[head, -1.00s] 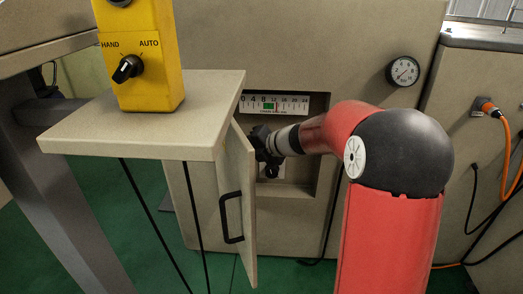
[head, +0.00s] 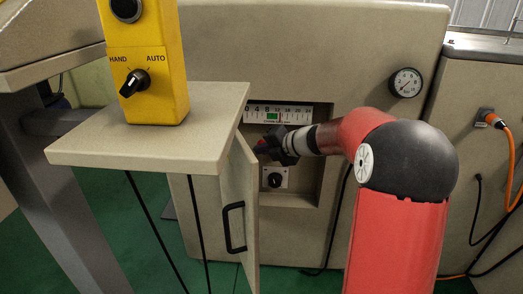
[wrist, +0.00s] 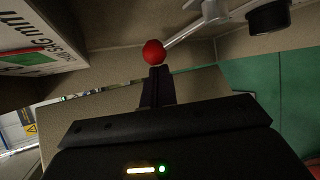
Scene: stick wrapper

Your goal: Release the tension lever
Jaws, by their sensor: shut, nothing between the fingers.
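The tension lever is a thin metal rod (wrist: 184,33) with a red ball (wrist: 153,52) at its end, on a grey pivot (wrist: 213,12) in the wrist view. My gripper (wrist: 157,72) is shut and empty, its fingertips right at the ball's edge; I cannot tell whether they touch. In the head view my gripper (head: 268,147) is inside the recess of the machine, below the tension scale (head: 290,114). A small red spot, apparently the ball (head: 262,142), shows at its tip. The rod is hidden there.
A black knob (head: 275,179) sits below my gripper in the recess. The open cabinet door (head: 239,200) with a black handle stands close on the left. A shelf (head: 150,140) carries a yellow HAND/AUTO box (head: 145,75). A round gauge (head: 406,82) is at upper right.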

